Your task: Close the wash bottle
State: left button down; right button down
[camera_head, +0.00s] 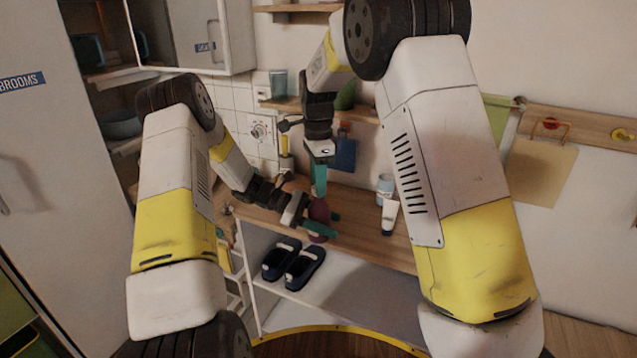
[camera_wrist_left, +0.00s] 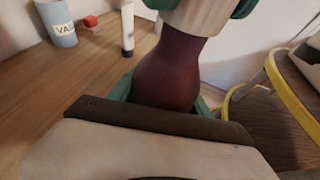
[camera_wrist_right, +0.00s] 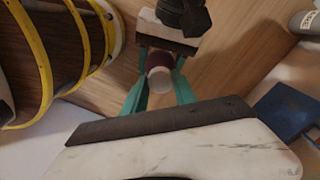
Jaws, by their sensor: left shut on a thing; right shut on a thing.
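The wash bottle (camera_head: 319,211) is dark maroon and upright above the wooden counter. Its round body also fills the middle of the left wrist view (camera_wrist_left: 170,75). My left gripper (camera_head: 326,226) is shut around the bottle's body from the side. A pale cap (camera_wrist_right: 162,80) sits between the green fingers of my right gripper (camera_wrist_right: 160,95), which is shut on it from above. In the left wrist view the cap (camera_wrist_left: 200,15) meets the bottle's neck. I cannot tell how firmly it is seated. In the head view the right gripper's fingers (camera_head: 319,185) hide the cap.
A white tube (camera_head: 389,216) and a labelled blue-grey cup (camera_head: 385,186) stand on the counter (camera_head: 360,215) to the right. A small red object (camera_wrist_left: 90,22) lies beside the cup. Dark slippers (camera_head: 303,268) are on the shelf below. A blue object (camera_wrist_right: 285,112) is at the back.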

jog(key=m, duration=0.7)
jog(key=shift+w+a+m, duration=0.1)
jog(key=shift+m, duration=0.2)
jog(key=m, duration=0.4)
jog(key=shift+m, duration=0.4)
jog(key=m, duration=0.5)
jog(key=shift+f, duration=0.1)
jog(key=shift+d+f+m, duration=0.15)
jog(key=shift+d+m, duration=0.05)
jog(key=shift+m, duration=1)
jog(key=shift+d+f+m, duration=0.2)
jog(key=shift+m, duration=0.4)
jog(key=shift+d+f+m, duration=0.15)
jog(key=shift+f+m, duration=0.05)
jog(key=shift+m, duration=0.4)
jog(key=shift+r+m, duration=0.1)
jog(key=shift+m, duration=0.3)
jog(key=shift+a+r+m, duration=0.3)
jog(key=shift+r, duration=0.15)
